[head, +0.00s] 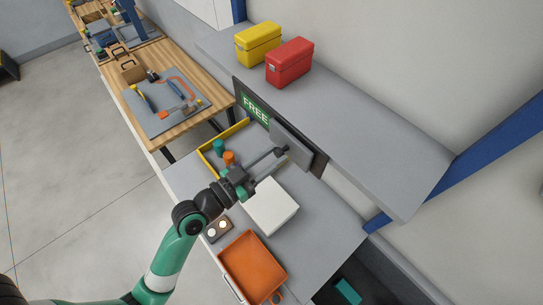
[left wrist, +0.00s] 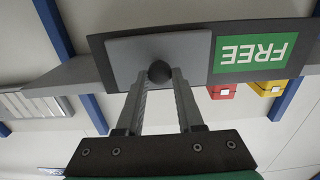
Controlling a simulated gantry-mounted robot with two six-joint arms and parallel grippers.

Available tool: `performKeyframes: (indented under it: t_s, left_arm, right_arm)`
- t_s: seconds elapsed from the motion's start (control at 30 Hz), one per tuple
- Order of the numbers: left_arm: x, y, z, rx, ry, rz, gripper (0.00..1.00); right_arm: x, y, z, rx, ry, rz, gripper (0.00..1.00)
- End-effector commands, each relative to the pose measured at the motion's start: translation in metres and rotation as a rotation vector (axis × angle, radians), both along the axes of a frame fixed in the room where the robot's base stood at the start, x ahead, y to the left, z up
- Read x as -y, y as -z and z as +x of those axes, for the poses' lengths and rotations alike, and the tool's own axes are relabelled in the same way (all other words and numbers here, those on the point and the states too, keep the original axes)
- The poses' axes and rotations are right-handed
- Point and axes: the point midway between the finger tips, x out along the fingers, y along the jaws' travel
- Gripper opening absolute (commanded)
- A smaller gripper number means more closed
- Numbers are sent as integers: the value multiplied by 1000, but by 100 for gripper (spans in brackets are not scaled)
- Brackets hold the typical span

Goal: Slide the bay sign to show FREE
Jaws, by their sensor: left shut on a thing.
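The bay sign is a dark board (head: 320,166) on the wall side under the grey shelf. Its green FREE panel (head: 256,107) is uncovered at the board's left end in the head view, and it shows upside down in the left wrist view (left wrist: 253,52). A grey sliding cover (head: 297,147) lies over the board beside FREE; what is behind it is hidden. My left gripper (head: 279,152) is shut on the cover's dark round knob (left wrist: 160,71), with one finger on each side. My right gripper is in neither view.
Below the arm, the grey bench holds a white box (head: 271,206), an orange tray (head: 254,268), a two-button box (head: 217,229) and a yellow-edged tray (head: 212,149) with small pieces. Red (head: 289,63) and yellow (head: 258,44) cases stand on the shelf (head: 360,128) above.

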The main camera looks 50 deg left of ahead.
Motion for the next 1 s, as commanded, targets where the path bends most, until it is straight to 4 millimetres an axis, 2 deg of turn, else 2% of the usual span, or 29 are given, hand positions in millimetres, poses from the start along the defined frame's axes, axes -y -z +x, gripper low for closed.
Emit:
performKeyframes:
  t_s: [0.1, 0.13, 0.27, 0.77, 0.87, 1.0]
  left_arm:
    - [3, -2, 0, 3, 9, -4, 0]
    - [3, -2, 0, 4, 10, -4, 42]
    - [3, -2, 0, 3, 8, -3, 65]
    - [1, 0, -4, 1, 3, -2, 66]
    - [-1, 2, -17, 0, 2, -2, 66]
    - [-3, 4, -49, 0, -1, -3, 66]
  right_arm:
    - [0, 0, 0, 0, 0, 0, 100]
    - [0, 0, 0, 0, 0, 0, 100]
    - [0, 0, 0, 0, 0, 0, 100]
    - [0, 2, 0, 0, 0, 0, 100]
    - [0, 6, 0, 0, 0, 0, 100]
    - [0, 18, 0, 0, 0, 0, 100]
